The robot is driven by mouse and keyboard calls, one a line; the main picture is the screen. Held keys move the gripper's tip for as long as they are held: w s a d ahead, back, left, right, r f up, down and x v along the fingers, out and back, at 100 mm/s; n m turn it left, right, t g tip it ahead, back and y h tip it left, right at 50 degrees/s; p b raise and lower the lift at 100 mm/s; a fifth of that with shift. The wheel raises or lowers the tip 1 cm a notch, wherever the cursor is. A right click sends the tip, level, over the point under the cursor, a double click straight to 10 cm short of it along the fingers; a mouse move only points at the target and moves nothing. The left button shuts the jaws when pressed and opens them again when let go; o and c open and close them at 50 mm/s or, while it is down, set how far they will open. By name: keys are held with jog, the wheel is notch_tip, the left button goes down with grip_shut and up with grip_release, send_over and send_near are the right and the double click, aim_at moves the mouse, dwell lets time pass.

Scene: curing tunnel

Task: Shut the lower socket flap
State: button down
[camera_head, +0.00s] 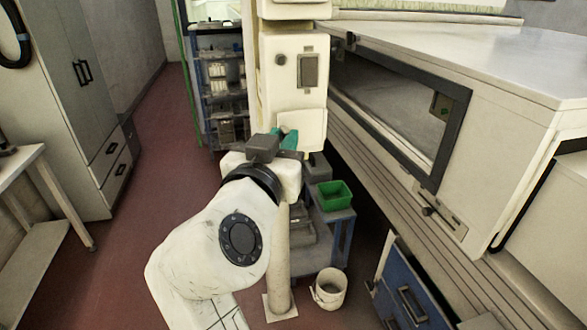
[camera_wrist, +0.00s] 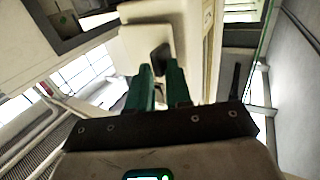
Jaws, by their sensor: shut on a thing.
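The socket box is on a cream column (camera_head: 292,20) ahead of me. The upper part has a grey socket cover (camera_head: 309,71) and a small round dark knob. Below it is the lower socket flap (camera_head: 312,125), a cream panel that seems to stick out and tilt from the column. It also shows in the wrist view (camera_wrist: 146,44). My gripper (camera_head: 289,141) has green fingers at the flap's lower edge. In the wrist view its fingertips (camera_wrist: 161,72) are either side of a dark tab (camera_wrist: 160,57) on the flap. The wrist hides part of the contact in the head view.
A large machine with a dark-framed window (camera_head: 400,105) stands close on the right. A blue cart with a green bin (camera_head: 334,195) and a white bucket (camera_head: 329,289) are below. A grey cabinet (camera_head: 75,100) and a bench stand left, with clear red floor between.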

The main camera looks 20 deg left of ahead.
jog(key=shift+w+a+r+m+h+b, duration=0.1)
jog(key=shift+w+a+m+h+b, duration=0.25)
jog(key=shift+a+h+b, duration=0.35)
jog(key=shift+w+a+r+m+h+b, duration=0.1)
jog(key=shift+w+a+m+h+b, duration=0.25)
jog(key=shift+b, duration=0.5)
jog(key=shift+a+f, duration=0.15)
jog(key=c, duration=0.8)
grip_release()
jog(key=shift+s+a+f, duration=0.1)
jog(key=shift+a+f, duration=0.05)
jog(key=shift+a, duration=0.15)
jog(key=shift+s+d, duration=0.1)
jog(key=shift+d, duration=0.15)
jog(key=s+b, duration=0.1)
jog(key=s, duration=0.9)
jog(key=shift+s+d, duration=0.2)
jog(key=shift+s, duration=0.1)
